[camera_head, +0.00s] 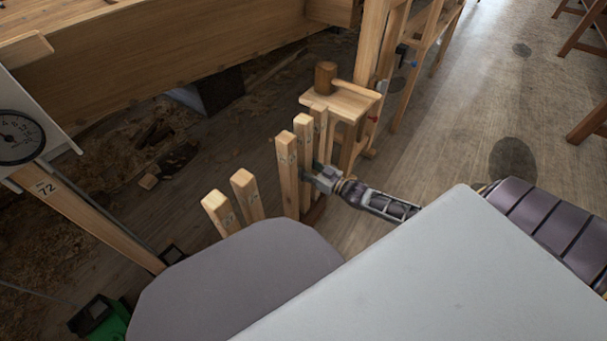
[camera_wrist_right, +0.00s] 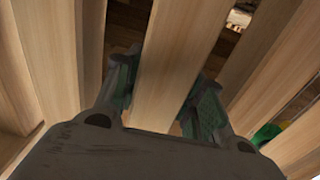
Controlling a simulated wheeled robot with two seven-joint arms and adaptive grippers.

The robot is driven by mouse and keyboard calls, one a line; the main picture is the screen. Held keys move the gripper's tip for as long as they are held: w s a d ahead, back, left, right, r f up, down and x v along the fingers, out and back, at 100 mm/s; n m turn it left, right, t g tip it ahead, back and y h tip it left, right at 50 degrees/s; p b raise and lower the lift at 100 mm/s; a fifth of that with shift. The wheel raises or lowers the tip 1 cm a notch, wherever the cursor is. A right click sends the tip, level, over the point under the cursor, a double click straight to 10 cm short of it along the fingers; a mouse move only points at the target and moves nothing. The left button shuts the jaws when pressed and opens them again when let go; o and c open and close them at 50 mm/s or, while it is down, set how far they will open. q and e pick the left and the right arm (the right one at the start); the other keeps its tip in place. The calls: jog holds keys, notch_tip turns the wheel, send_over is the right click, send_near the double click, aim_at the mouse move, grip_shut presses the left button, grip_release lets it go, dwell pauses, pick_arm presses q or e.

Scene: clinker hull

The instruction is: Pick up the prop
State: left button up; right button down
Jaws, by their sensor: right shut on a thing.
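Several pale wooden props stand upright in a row in the head view. My right gripper (camera_head: 322,180) reaches in from the right to the middle of this row. In the right wrist view its two green-padded fingers (camera_wrist_right: 160,95) lie on either side of one prop (camera_wrist_right: 172,65), shut on it. In the head view this seems to be the prop (camera_head: 289,175) just left of the gripper, though the fingertips are partly hidden. Two shorter-looking props (camera_head: 246,195) stand to the left. My left gripper is not in view.
Other props (camera_wrist_right: 270,70) stand close on both sides of the held one. The large wooden hull (camera_head: 160,50) spans the upper left. A dial gauge (camera_head: 18,135) is at left.

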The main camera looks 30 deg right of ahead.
aim_at(310, 131)
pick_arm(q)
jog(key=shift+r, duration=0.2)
pick_arm(e)
jog(key=shift+r, duration=0.25)
jog(key=shift+r+p, duration=0.5)
jog(key=shift+r, duration=0.25)
notch_tip(310, 131, up, 8)
jog(key=p, duration=0.4)
jog(key=shift+r, duration=0.25)
notch_tip(310, 131, up, 6)
jog(key=p, duration=0.2)
jog(key=shift+f+p, duration=0.25)
jog(key=shift+p, duration=0.05)
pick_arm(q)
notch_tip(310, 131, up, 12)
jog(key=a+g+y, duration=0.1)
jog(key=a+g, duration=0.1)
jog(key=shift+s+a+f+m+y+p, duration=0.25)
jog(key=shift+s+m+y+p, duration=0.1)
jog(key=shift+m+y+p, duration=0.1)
pick_arm(e)
jog(key=shift+r, duration=1.1)
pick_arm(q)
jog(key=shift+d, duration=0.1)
